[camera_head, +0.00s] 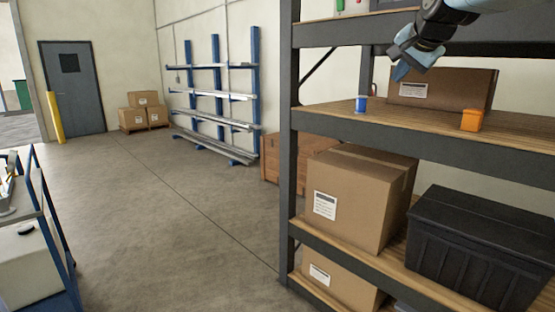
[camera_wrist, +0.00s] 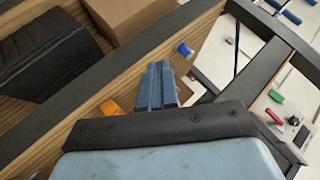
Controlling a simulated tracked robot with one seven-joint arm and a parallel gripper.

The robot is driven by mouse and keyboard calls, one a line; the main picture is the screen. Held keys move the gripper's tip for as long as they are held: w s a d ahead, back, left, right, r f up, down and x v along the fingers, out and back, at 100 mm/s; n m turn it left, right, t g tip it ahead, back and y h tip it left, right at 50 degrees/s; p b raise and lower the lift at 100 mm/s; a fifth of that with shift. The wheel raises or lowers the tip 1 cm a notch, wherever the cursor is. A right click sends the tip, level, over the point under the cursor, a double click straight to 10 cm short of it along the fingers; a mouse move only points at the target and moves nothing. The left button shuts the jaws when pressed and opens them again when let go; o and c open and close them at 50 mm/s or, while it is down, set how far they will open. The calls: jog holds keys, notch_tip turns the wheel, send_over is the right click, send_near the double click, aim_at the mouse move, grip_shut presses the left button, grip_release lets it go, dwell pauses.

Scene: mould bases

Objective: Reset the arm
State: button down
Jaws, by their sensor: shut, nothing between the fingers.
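My gripper (camera_head: 401,71) is at the top right of the head view, in front of the rack at the height of its upper middle shelf. Its blue fingers are together and hold nothing. In the wrist view the shut fingers (camera_wrist: 158,84) point up the picture from the dark wrist bar. A blue spool-like piece (camera_head: 362,104) stands near the left end of the shelf, below and left of my gripper. An orange block (camera_head: 471,119) sits on the same shelf to the right. The blue piece (camera_wrist: 184,49) and the orange block (camera_wrist: 110,108) also show in the wrist view.
The rack's shelf edge (camera_head: 420,139) and dark upright (camera_head: 290,150) are close by. A cardboard box (camera_head: 465,87) stands behind the gripper. Lower shelves hold a carton (camera_head: 353,205) and a black bin (camera_head: 480,245). A blue-framed cart (camera_head: 52,225) stands at left. Open floor lies between.

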jog(key=s+a+f+n+g, duration=0.2)
jog(key=s+a+f+n, duration=0.1)
jog(key=s+f, duration=0.8)
jog(key=s+a+f+n+g, duration=0.2)
jog(key=s+f+n, duration=0.4)
jog(key=s+f, duration=0.6)
jog(key=s+a, duration=0.1)
jog(key=s, duration=0.2)
jog(key=shift+s+f+g, duration=0.15)
jog(key=shift+f+g, duration=0.1)
jog(key=shift+g, duration=0.15)
jog(key=shift+s, duration=0.15)
